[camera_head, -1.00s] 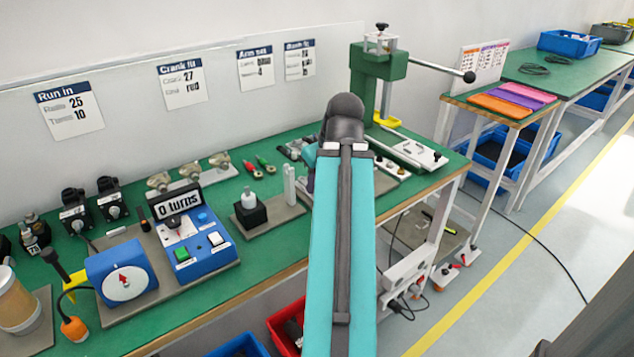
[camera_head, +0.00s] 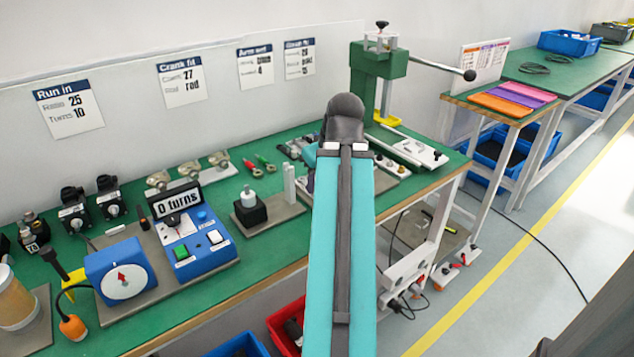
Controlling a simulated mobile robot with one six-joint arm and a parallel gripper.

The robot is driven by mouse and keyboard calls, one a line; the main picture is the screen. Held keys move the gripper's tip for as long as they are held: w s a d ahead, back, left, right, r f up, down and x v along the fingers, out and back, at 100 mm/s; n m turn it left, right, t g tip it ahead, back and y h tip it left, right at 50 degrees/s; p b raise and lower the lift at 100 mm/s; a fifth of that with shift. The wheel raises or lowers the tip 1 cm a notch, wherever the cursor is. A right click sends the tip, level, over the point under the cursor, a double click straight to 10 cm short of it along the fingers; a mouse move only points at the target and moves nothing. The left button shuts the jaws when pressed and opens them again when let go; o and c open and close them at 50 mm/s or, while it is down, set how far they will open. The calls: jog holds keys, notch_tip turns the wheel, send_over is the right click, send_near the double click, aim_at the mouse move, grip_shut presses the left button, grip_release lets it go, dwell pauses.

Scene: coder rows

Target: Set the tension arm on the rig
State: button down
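My teal arm reaches from the bottom of the picture over the green bench and hides what is behind it; my gripper is not visible past it. A blue rig (camera_head: 196,248) with a "0 turns" display, a green button and a white button stands on a grey plate at the front of the bench. A blue box with a white dial (camera_head: 124,281) stands left of it. I cannot tell which part is the tension arm. An "Arm set" card (camera_head: 255,68) hangs on the wall; its number looks like 4.
A black block with a white pin (camera_head: 249,212) and white posts (camera_head: 289,184) stand right of the rig. A green lever press (camera_head: 378,68) stands at the bench's far right. Red bin (camera_head: 288,323) is below the front edge. An orange-tipped cable (camera_head: 73,327) lies at left.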

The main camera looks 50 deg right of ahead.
jog(key=c, duration=1.6)
grip_release()
jog(key=shift+f, duration=0.1)
jog(key=shift+p+v, duration=1.1)
jog(key=shift+v, duration=5.8)
jog(key=shift+w, duration=0.1)
